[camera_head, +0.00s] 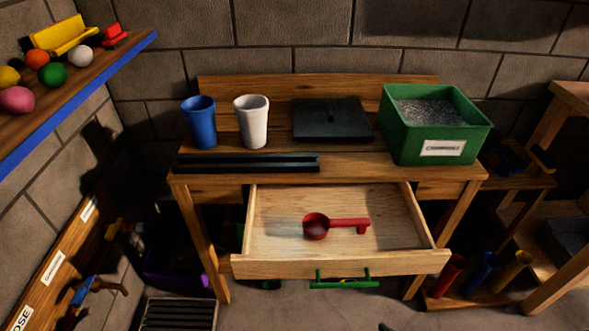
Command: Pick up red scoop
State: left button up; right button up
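A red scoop (317,227) lies in the open wooden drawer (275,205) of the workbench. Its round bowl is on the left and its handle points right. The drawer is pulled out toward me and has a green handle (341,280) at its front. A pale, see-through patch shows just left of the scoop's bowl; I cannot tell what it is. Neither of my grippers is clearly in view. A small dark shape at the bottom edge is too little to identify.
On the bench (360,164) stand a blue cup (199,123), a white cup (251,122), a dark flat box (331,120), a black rail (247,163) and a green bin (440,120) of grey granules. A blue-edged shelf (110,60) juts in at upper left.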

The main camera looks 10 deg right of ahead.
aim_at(315, 226)
jog(key=k+l+u, duration=0.15)
jog(key=l+u, duration=0.2)
jog(key=l, duration=0.15)
jog(key=k+l+u, duration=0.15)
jog(key=l+u, duration=0.2)
jog(key=l, duration=0.15)
jog(key=k+l+u, duration=0.55)
jog(key=l+u, duration=0.15)
jog(key=l, duration=0.1)
